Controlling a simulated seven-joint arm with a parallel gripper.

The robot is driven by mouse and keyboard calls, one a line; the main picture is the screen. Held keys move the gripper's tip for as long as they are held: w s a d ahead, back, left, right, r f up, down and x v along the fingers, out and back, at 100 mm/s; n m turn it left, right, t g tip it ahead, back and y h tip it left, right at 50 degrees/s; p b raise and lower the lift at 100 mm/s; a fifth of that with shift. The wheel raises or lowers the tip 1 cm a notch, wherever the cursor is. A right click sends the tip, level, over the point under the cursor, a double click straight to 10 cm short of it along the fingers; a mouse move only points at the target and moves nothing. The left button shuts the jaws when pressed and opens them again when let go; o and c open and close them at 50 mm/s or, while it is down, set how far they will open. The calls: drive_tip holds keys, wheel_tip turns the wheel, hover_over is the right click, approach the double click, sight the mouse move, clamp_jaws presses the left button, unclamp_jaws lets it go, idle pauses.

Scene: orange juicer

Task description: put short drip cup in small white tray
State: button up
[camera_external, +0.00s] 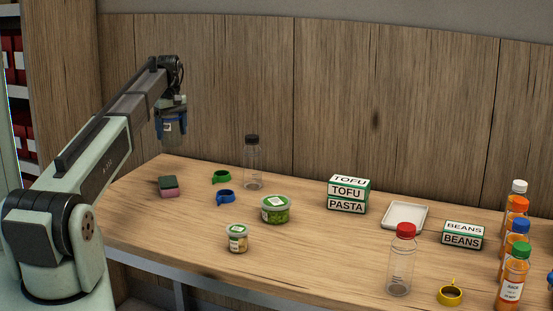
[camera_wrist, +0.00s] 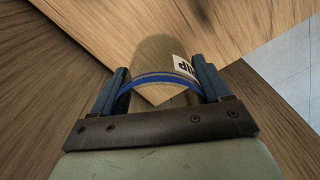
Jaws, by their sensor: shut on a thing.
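My gripper (camera_external: 172,122) is raised high at the upper left, over the far left part of the table. It is shut on a clear, see-through cup (camera_external: 173,135), which I take to be the short drip cup. In the wrist view the cup (camera_wrist: 160,52) sits between the blue fingers of my gripper (camera_wrist: 159,85). It has a blue band and a white label, of which only the letters "IP" show. The small white tray (camera_external: 392,222) lies on the table right of centre, far from my gripper, and looks empty.
Stacked tofu and pasta boxes (camera_external: 348,194) stand left of the tray, beans boxes (camera_external: 463,235) right. A red-capped clear bottle (camera_external: 400,268) stands in front. A dark-capped bottle (camera_external: 252,165), green tub (camera_external: 275,209) and small jar (camera_external: 237,238) stand further left.

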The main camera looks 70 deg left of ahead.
wheel_tip(320, 180, up, 12)
drive_tip(key=w+d+m, duration=0.1)
drive_tip(key=w+d, duration=0.3)
drive_tip(key=w, duration=0.4)
drive_tip(key=w+d+m, duration=0.2)
drive_tip(key=w+d, duration=0.1)
drive_tip(key=w, duration=0.5)
drive_tip(key=m, duration=0.8)
hover_over(406, 219)
wheel_tip(406, 219, down, 11)
drive_tip(key=shift+a+f, duration=0.1)
drive_tip(key=shift+f, duration=5.1)
drive_tip(key=shift+f, duration=0.15)
